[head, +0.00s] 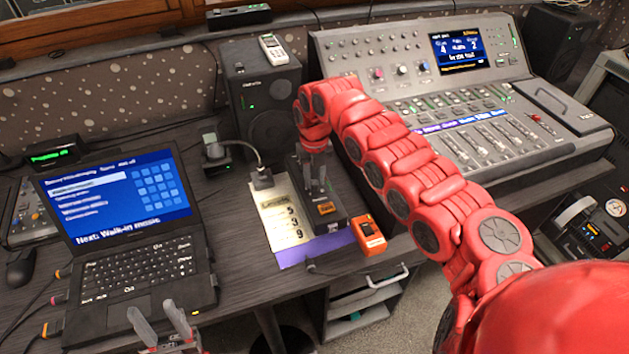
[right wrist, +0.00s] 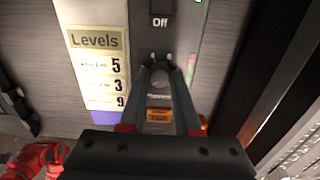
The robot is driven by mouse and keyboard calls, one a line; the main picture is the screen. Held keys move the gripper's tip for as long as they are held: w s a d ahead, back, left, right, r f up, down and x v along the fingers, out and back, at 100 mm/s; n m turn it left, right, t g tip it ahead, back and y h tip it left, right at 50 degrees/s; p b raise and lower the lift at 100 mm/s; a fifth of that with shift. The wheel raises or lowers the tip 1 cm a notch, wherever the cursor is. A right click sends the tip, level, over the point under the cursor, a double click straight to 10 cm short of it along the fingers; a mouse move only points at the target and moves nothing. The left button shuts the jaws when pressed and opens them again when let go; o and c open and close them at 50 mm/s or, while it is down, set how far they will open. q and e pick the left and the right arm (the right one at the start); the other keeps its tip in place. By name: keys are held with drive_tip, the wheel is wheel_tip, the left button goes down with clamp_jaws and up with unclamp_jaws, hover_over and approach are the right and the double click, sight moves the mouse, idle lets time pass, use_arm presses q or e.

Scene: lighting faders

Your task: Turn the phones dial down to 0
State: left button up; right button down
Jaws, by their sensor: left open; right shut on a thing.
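The phones dial (right wrist: 160,78) is a small grey round knob on a dark box, seen in the right wrist view. My right gripper (right wrist: 160,72) is shut on it, one finger on each side. In the head view this right gripper (head: 317,184) points down onto the dark box (head: 334,219) and hides the knob. The dial's pointer and scale are too small to read. A "Levels" card (head: 272,215) lies left of the box, with 5, 3 and 9 on it. My left gripper (head: 160,322) is open and empty near the laptop's front edge.
An open laptop (head: 120,200) stands left. A mixing console (head: 450,100) fills the right back. A black speaker (head: 265,100) stands behind the box, an orange device (head: 368,234) at its front right. An "Off" switch (right wrist: 160,20) is above the dial in the wrist view.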

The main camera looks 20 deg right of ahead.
idle(0.3)
drive_tip(key=c, duration=0.6)
unclamp_jaws()
drive_tip(key=shift+r, duration=0.1)
wheel_tip(320, 180, up, 11)
drive_tip(key=b, duration=0.1)
wheel_tip(320, 180, up, 6)
drive_tip(key=p, duration=0.1)
hover_over(314, 181)
drive_tip(key=shift+s+r, duration=0.15)
